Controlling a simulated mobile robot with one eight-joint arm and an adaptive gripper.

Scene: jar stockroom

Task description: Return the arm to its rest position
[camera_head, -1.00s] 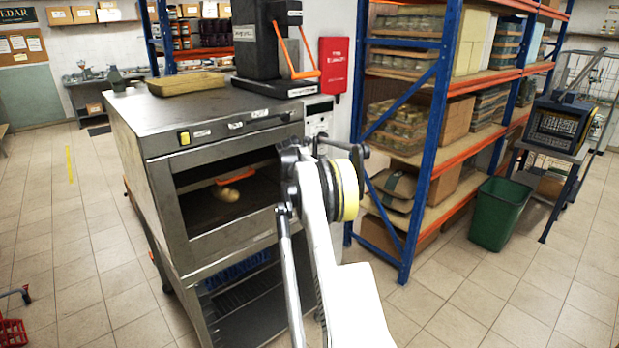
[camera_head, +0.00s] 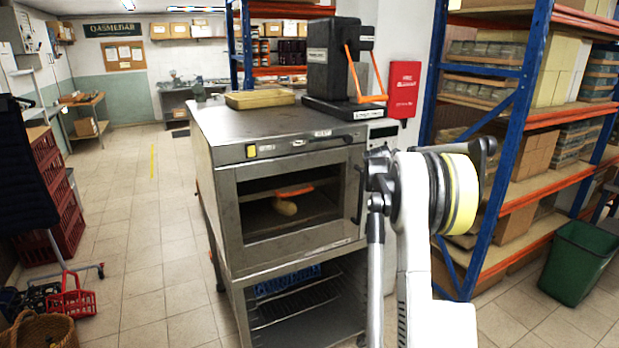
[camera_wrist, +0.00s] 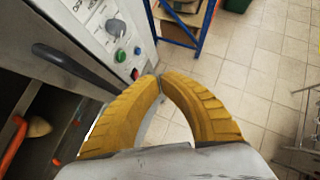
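My gripper (camera_wrist: 160,78) shows in the wrist view as two ribbed yellow fingers whose tips meet, with nothing visible between them. It is beside the oven's control panel (camera_wrist: 118,30) and dark handle (camera_wrist: 75,68). In the head view my arm rises at the front right, before the oven (camera_head: 290,152); the fingers cannot be made out there. The oven's opening shows a tan, roundish item (camera_head: 285,207) and an orange bar (camera_head: 293,191) inside.
The blue and orange shelf rack (camera_head: 512,130) stands close on the right, with a green bin (camera_head: 578,262) by it. Red crates (camera_head: 60,195), a red basket (camera_head: 72,300) and a wicker basket (camera_head: 45,332) are at left. The tiled floor (camera_head: 150,240) left of the oven is clear.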

